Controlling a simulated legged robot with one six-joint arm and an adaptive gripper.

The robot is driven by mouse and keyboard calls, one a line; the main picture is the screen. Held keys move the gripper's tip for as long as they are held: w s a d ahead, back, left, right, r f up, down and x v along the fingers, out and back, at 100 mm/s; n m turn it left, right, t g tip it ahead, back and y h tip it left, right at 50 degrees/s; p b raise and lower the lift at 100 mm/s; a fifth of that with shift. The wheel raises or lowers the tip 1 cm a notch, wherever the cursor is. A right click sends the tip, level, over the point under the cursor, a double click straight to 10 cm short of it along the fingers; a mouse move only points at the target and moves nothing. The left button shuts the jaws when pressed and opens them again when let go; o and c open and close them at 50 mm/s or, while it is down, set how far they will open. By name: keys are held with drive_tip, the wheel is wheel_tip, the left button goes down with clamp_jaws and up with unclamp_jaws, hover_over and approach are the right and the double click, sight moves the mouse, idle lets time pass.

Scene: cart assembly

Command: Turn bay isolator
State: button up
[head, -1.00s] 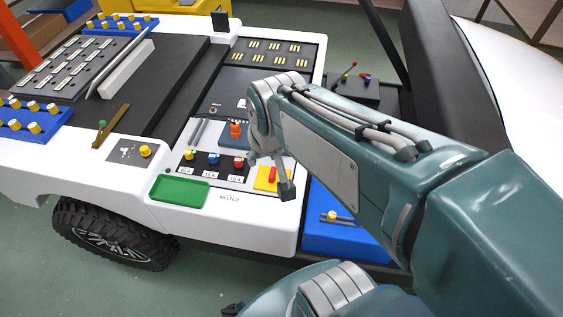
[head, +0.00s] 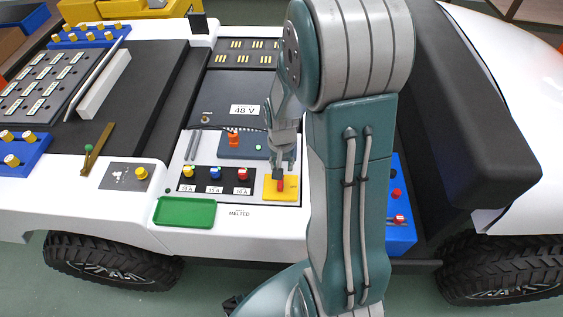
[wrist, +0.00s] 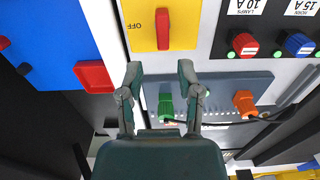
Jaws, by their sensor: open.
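The bay isolator is a yellow plate (head: 268,192) with a red handle (head: 281,184), at the front right of the white cart panel. The wrist view shows the plate (wrist: 184,40) at top centre, with "OFF" printed beside the upright red handle (wrist: 163,28). My gripper (wrist: 160,72) is open and empty. Its two fingertips lie just below the handle's end in the wrist view, one to each side of its line. In the head view my gripper (head: 283,168) is just above the plate and partly covers the handle. Contact with it cannot be told.
Yellow, blue and red fuse knobs (head: 215,173) sit left of the isolator. An orange plug (wrist: 245,102) and a green plug (wrist: 166,106) sit on a blue-grey block nearby. A green tray (head: 185,212) lies at the front. A blue bin (head: 400,232) stands right of my arm.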

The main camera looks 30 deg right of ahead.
sight(281, 183)
drive_tip(key=shift+a+f, duration=0.35)
drive_tip(key=shift+f, duration=0.25)
wheel_tip(281, 183, down, 7)
drive_tip(key=shift+d+r, duration=0.15)
clamp_jaws()
